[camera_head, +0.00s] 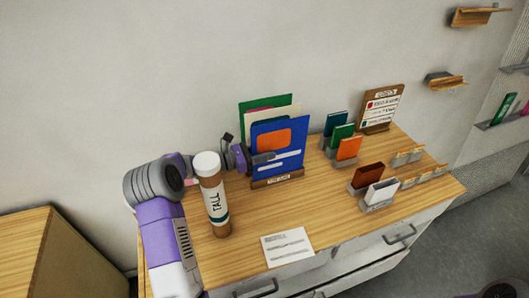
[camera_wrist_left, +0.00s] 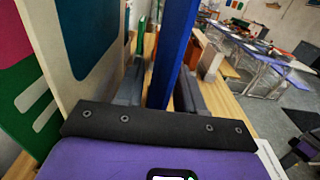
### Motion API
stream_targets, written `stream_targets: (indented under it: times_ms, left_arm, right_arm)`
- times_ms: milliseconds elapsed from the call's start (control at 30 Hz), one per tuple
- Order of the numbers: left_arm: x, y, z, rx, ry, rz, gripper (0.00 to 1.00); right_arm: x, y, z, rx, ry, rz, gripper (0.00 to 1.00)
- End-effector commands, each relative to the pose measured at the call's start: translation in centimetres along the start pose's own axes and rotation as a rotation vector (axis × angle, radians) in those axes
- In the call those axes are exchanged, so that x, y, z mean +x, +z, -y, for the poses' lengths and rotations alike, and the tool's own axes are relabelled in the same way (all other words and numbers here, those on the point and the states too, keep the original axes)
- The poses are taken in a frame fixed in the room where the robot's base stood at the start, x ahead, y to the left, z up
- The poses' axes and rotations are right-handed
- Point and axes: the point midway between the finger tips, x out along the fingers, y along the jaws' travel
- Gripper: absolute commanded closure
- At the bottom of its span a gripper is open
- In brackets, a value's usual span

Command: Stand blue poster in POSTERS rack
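The blue poster (camera_head: 293,135), with an orange block and pale bars, stands upright at the front of the POSTERS rack (camera_head: 277,182), before green, pink and cream posters. Its lower edge is at the rack's wooden front; whether it is fully seated is hidden. My left gripper (camera_head: 262,159) reaches in from the left at the poster's left edge. In the left wrist view, the blue poster (camera_wrist_left: 172,50) runs between the two fingers of my left gripper (camera_wrist_left: 158,90), which lie close against it on both sides.
A tall bottle labelled TALL (camera_head: 214,195) stands close to my left arm. A white card (camera_head: 288,247) lies at the table's front. Small racks with books (camera_head: 348,148) and card holders (camera_head: 380,193) stand to the right. A wooden sign (camera_head: 381,107) is behind them.

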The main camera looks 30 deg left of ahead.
Motion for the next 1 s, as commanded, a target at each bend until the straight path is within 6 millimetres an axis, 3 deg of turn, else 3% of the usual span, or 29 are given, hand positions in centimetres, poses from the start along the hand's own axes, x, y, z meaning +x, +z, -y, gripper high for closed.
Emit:
stream_targets:
  times_ms: [167,600,1000]
  left_arm:
    - [0.0,1.2,0.0,0.003,0.000,0.000,0.62]
    - [0.0,9.0,0.0,0.003,0.000,0.001,0.62]
    - [0.0,10.0,0.0,0.000,0.000,0.000,0.62]
  right_arm:
    - [-0.1,0.0,0.1,0.000,0.000,0.000,0.62]
    - [-1.0,0.0,0.4,0.000,0.000,0.000,0.62]
    - [-1.0,0.1,0.4,0.000,0.000,0.000,0.62]
